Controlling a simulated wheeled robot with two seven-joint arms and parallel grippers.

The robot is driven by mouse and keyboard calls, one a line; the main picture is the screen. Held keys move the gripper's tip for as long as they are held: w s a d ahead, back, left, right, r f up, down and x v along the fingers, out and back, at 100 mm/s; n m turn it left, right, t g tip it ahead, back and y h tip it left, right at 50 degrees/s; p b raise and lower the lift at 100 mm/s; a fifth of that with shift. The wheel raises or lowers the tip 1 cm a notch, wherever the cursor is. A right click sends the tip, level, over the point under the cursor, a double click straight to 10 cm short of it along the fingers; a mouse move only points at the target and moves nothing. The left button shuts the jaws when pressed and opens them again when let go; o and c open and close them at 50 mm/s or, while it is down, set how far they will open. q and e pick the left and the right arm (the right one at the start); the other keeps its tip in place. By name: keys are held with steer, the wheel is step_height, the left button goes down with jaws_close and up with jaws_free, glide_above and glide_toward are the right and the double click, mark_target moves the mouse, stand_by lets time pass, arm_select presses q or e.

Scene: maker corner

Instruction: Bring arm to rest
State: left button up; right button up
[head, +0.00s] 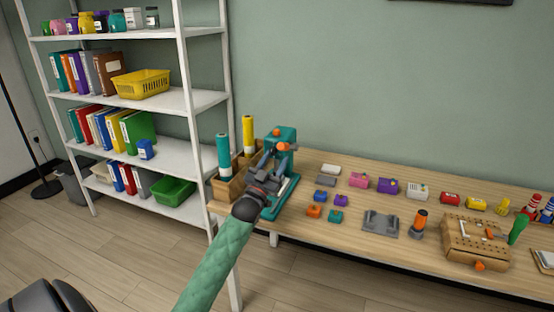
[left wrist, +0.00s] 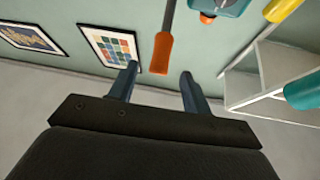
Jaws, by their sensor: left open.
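My left arm comes in from the lower left of the head view in a green sleeve. My left gripper (head: 268,165) is in front of a teal press-like stand (head: 285,188) at the left end of the wooden table (head: 340,235). In the left wrist view the two fingers of my left gripper (left wrist: 158,82) stand apart with nothing between them. An orange-tipped handle (left wrist: 161,52) shows just beyond the fingers; I cannot tell whether it touches them. My right gripper is not in view.
A wooden box (head: 226,190) with teal and yellow rolls stands left of the stand. A white shelf (head: 186,98) is further left. Small coloured parts, a grey fixture (head: 381,224) and a cardboard-coloured box (head: 477,242) occupy the table to the right. Floor in front is clear.

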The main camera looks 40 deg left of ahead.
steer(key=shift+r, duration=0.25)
arm_select(q)
step_height(320, 180, down, 8)
steer(key=w+g+y, duration=0.1)
steer(key=w+g, duration=0.1)
steer(key=g, duration=0.4)
steer(key=s+d+f+g, duration=0.7)
steer(key=s+d+f, duration=0.1)
steer(key=d, duration=0.3)
steer(key=s+d+f+g+h+p, duration=0.1)
steer(key=s+d+f+g, duration=0.2)
steer(key=s+d+f, duration=0.2)
steer(key=s+d+f+m+g+h+p, duration=0.1)
steer(key=s+d+f, duration=0.4)
steer(key=s+d, duration=0.7)
steer(key=s+d+f+g+h+p, duration=0.1)
steer(key=s+d+f+g, duration=0.3)
steer(key=s, duration=1.6)
steer(key=d+f+h, duration=0.1)
steer(key=d, duration=0.3)
steer(key=shift+s+d+f+m+g+h+p, duration=0.2)
steer(key=shift+d+f+m+g+h+p, duration=0.1)
steer(key=shift+d+f+g+h+p, duration=0.1)
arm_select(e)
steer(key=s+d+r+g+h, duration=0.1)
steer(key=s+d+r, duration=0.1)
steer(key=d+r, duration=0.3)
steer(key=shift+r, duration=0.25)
